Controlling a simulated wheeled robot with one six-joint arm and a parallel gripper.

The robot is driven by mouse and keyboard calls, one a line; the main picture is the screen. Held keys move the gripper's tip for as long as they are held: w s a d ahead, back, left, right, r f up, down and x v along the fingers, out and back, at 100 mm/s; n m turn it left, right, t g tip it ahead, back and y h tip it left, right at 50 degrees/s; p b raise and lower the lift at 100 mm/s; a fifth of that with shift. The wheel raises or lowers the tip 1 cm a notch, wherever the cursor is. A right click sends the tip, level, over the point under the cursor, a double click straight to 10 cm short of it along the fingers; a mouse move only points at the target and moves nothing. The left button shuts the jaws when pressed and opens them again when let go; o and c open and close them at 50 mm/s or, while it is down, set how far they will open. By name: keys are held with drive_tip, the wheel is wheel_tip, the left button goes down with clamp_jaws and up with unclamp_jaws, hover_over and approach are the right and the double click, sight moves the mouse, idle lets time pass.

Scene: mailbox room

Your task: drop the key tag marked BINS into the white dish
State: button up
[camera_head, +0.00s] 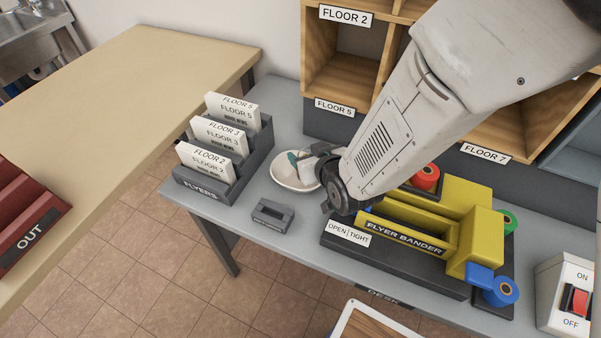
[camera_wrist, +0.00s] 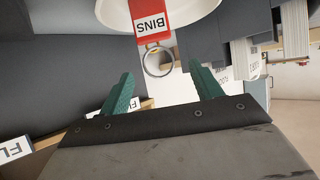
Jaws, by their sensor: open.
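The white dish (camera_head: 287,182) sits on the grey desk, partly hidden by my gripper in the head view. My gripper (camera_head: 298,158) is over the dish's right side. In the wrist view my gripper (camera_wrist: 163,88) shows two teal fingers spread wide with nothing held between them. The red key tag marked BINS (camera_wrist: 152,20) is just beyond the fingertips, in front of the white dish (camera_wrist: 205,12) in that picture. Its metal ring (camera_wrist: 158,60) is past the dish's edge, apart from both fingers. I cannot tell whether the tag touches the dish. The tag is hidden in the head view.
The FLYERS rack (camera_head: 219,170) with white cards stands left of the dish. A small grey block (camera_head: 272,215) lies in front. The yellow flyer bander (camera_head: 410,233) is close on the right. Wooden pigeonholes (camera_head: 345,90) rise behind.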

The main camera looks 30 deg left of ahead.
drive_tip(key=v, duration=0.7)
drive_tip(key=shift+s+d+r, duration=0.2)
drive_tip(key=shift+d, duration=0.1)
